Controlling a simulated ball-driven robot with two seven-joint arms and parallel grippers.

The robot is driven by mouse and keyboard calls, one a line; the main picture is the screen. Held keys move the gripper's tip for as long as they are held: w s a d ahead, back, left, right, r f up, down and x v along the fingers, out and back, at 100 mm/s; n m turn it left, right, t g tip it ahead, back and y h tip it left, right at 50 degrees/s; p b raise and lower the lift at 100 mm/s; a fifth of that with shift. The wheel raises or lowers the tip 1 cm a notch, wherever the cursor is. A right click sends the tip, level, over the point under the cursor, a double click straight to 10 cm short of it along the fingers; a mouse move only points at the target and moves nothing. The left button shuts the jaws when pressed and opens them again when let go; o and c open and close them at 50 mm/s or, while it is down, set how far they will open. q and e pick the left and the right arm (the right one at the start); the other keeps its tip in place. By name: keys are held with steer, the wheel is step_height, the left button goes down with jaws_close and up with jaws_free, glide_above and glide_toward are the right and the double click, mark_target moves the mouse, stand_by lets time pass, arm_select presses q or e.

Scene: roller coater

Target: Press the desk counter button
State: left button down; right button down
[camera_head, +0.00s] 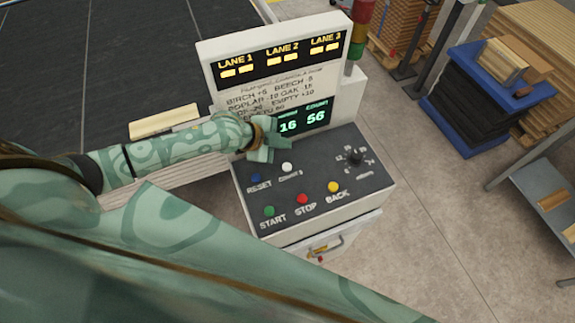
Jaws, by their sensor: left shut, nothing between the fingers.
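The control desk (345,197) has a dark sloped top with several coloured buttons. A white button (287,167) sits in its upper row, with a small label below that seems to read "COUNT". A blue button (256,177) marked RESET is to its left. My left gripper (262,154) is shut and empty at the desk's upper left, just left of and above the white button in the picture. It appears apart from the button, but its height over the desk is hard to judge. The display (303,120) behind reads 16 and 56, partly covered by the gripper. My right gripper is out of view.
Green START (269,211), red STOP (302,199) and yellow BACK (333,187) buttons form the front row. A black knob (355,157) is at the right. The lane panel (280,60) rises behind the desk. Open floor (430,220) lies to the right.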

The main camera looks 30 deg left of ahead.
arm_select(q)
steer(key=b, duration=0.7)
glide_above(283, 167)
step_height(283, 167, down, 8)
steer(key=shift+d+r, duration=0.1)
steer(key=shift+r, duration=0.1)
steer(key=shift+f, duration=0.45)
stand_by(0.3)
stand_by(0.7)
steer(key=shift+f+b, duration=0.4)
steer(key=shift+b, duration=0.1)
steer(key=shift+f+b, duration=0.3)
steer(key=shift+f, duration=0.15)
stand_by(0.4)
steer(key=shift+s, duration=0.1)
steer(key=shift+r+p, duration=0.85)
steer(key=shift+r, duration=0.05)
